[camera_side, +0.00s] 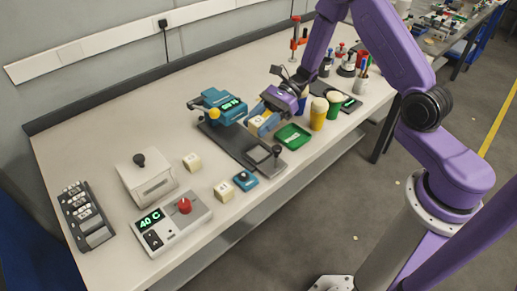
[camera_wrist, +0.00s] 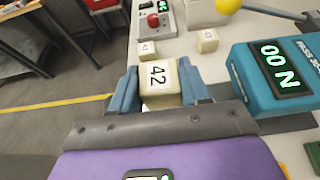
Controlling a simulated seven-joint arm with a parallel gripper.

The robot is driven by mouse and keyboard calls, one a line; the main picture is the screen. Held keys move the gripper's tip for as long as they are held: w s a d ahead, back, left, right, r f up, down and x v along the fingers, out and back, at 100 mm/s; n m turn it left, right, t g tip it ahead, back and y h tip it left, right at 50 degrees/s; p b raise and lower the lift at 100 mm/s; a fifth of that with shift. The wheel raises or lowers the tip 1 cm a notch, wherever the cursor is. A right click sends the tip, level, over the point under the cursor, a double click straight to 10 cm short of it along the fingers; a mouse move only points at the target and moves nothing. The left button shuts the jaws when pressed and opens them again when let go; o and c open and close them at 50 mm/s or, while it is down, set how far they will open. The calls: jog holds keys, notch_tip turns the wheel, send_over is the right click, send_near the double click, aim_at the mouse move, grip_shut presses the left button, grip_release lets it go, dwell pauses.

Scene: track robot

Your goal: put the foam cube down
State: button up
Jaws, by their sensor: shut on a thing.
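My gripper (camera_side: 266,114) is shut on a cream foam cube (camera_side: 257,122) and holds it over the work table, between the teal gauge and the green tray. In the wrist view the cube (camera_wrist: 158,80) sits between the two blue fingers of my gripper (camera_wrist: 160,90), its face marked 42. Whether the cube's underside touches anything cannot be told. Two similar cream cubes lie on the table, one farther back (camera_side: 192,161) and one nearer the front edge (camera_side: 224,190). Two also show in the wrist view (camera_wrist: 207,40).
The teal gauge (camera_side: 222,105) with a lit display and yellow ball stands on a dark plate (camera_side: 228,140), close to my gripper. A green tray (camera_side: 293,137) lies beside it. Yellow (camera_side: 318,113) and green cups stand to the right. A 40 C control box (camera_side: 170,222) stands at front left.

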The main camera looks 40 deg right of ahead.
aim_at(259, 153)
jog(key=shift+f, duration=4.15)
jog(key=shift+f, duration=0.15)
jog(key=o, duration=1.1)
